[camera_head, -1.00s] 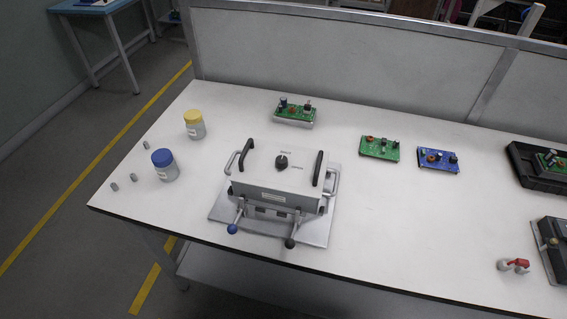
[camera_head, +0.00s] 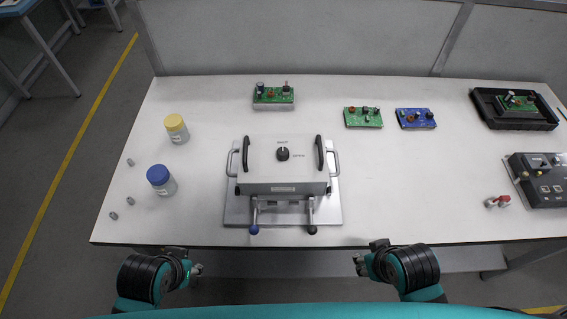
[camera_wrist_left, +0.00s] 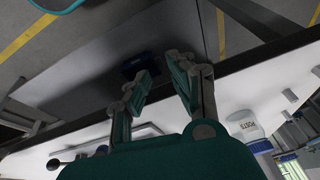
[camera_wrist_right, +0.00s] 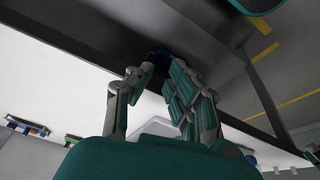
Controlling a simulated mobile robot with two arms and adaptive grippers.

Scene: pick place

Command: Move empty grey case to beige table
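A grey box-like case (camera_head: 290,187) with black top handles, silver side handles and a dark knob sits on a flat metal plate (camera_head: 234,213) at the middle of the white table. Two levers with blue and black knobs stick out at its front. It looks shut, so its inside is hidden. My left gripper (camera_head: 197,270) is below the front edge in the head view, left of the case; in the left wrist view its fingers (camera_wrist_left: 157,85) are apart and empty. My right gripper (camera_head: 360,265) is likewise before the edge, right of the case; its fingers (camera_wrist_right: 157,82) are apart and empty.
The white table (camera_head: 420,200) also bears a yellow-lidded jar (camera_head: 176,129), a blue-lidded jar (camera_head: 161,180), green boards (camera_head: 273,95), a blue board (camera_head: 415,118), a black tray (camera_head: 485,104) and a dark control box (camera_head: 543,183). A grey partition (camera_head: 300,40) stands behind. No beige table is clearly seen.

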